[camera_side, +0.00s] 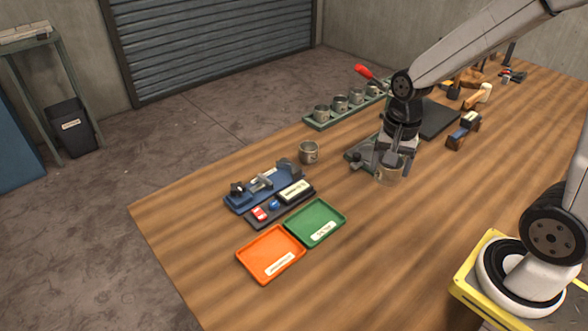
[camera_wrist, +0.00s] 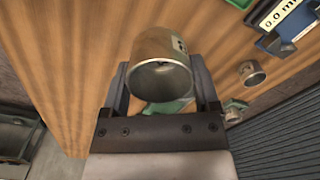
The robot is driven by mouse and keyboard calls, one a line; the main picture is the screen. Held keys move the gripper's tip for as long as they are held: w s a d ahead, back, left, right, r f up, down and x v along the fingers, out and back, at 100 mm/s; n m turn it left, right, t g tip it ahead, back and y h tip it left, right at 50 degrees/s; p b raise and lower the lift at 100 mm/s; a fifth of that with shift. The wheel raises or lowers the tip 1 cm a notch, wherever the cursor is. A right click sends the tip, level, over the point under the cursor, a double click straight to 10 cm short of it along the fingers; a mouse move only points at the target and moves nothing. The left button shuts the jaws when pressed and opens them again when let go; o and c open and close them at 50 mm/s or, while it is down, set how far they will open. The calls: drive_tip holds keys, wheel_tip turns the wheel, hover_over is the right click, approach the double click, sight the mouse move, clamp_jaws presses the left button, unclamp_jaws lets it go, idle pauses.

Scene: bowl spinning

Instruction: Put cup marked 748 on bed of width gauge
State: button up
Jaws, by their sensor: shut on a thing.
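My gripper (camera_side: 390,160) is shut on a grey metal cup (camera_side: 388,174), held near the table's middle; I cannot tell its clearance above the wood. In the wrist view the held cup (camera_wrist: 162,52) sits between the two fingers, its open mouth facing the camera. A dark-marked label shows on its side, but the number is not readable. The width gauge (camera_side: 240,204) is a blue base with grey metal parts, left of my gripper in the side view. Its display reads 0.0 mm in the wrist view, where its blue base (camera_wrist: 275,44) is partly cut off.
Another cup (camera_side: 308,152) stands alone between the gauge and my gripper. A green rack (camera_side: 317,126) holds several cups at the back. A green device with a red-handled lever (camera_side: 364,71) stands behind my gripper. Orange (camera_side: 270,248) and green (camera_side: 308,216) trays lie in front of the gauge.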

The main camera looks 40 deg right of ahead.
drive_tip(key=w+a+f, duration=0.1)
drive_tip(key=w+a, duration=0.1)
drive_tip(key=w, duration=0.6)
drive_tip(key=w+a+f, duration=0.2)
drive_tip(key=w+a, duration=0.1)
drive_tip(key=w, duration=0.6)
drive_tip(key=w+a+f, duration=0.1)
drive_tip(key=w+a, duration=0.1)
drive_tip(key=w, duration=0.7)
drive_tip(key=shift+w+a+f, duration=0.2)
drive_tip(key=shift+f, duration=0.05)
drive_tip(key=shift+f, duration=0.15)
drive_tip(key=shift+f, duration=3.3)
drive_tip(key=shift+s+f, duration=0.15)
drive_tip(key=shift+f, duration=0.35)
